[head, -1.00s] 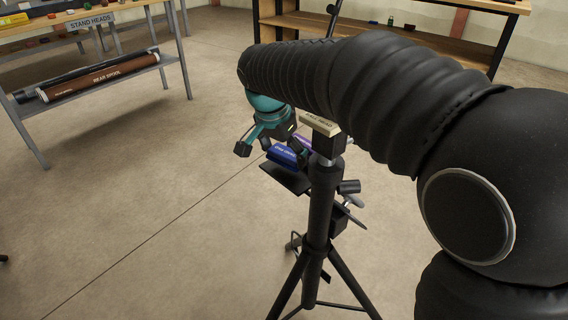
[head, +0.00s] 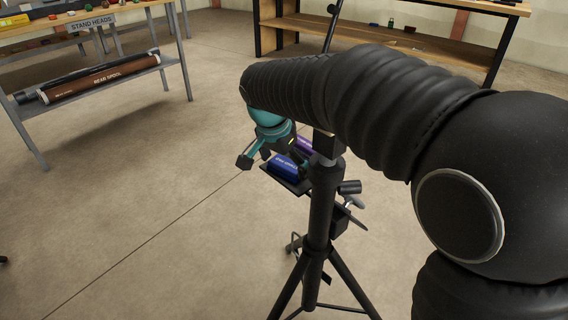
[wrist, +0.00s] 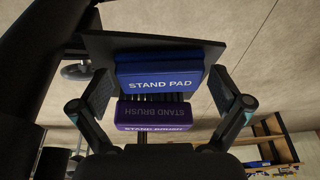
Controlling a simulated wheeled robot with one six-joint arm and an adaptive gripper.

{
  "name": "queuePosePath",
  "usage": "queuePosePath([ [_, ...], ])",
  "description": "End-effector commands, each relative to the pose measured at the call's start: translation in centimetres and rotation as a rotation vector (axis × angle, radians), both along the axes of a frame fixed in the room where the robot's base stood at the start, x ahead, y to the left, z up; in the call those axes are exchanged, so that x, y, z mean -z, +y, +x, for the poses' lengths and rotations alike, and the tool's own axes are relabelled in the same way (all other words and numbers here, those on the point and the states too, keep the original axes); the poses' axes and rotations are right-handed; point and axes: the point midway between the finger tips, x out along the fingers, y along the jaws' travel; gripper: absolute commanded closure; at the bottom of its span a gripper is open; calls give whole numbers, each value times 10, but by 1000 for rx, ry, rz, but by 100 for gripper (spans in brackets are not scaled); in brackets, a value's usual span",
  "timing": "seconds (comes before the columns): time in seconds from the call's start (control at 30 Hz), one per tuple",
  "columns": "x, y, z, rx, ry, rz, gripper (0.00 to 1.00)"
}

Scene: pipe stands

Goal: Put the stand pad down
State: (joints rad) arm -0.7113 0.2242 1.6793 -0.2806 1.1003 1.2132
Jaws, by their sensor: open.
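The blue stand pad (head: 284,167) lies on a small dark tray (head: 293,187) fixed to the side of a black tripod stand (head: 319,210). In the wrist view the stand pad (wrist: 160,75) shows its label and lies against the tray (wrist: 105,47). My gripper (head: 270,155) is at the tray. In the wrist view its fingers (wrist: 160,92) are spread wide, with gaps on both sides of the pad. The purple stand brush (wrist: 154,115) is beside the pad, nearer my wrist.
A "stand heads" table (head: 105,23) with a rear spool (head: 100,78) on its lower shelf is at the left. A wooden shelf unit (head: 420,45) stands at the back right. The floor left of the stand is clear.

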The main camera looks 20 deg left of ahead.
Motion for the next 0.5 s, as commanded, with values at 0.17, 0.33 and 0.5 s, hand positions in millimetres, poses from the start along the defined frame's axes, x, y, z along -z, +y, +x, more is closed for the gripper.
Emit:
queuePosePath([
  [0.17,-19,2,-4,-1,-3,3,0],
  [0.33,-51,6,-13,-1,-3,4,0],
  [0.5,-83,8,-22,0,-2,3,0],
])
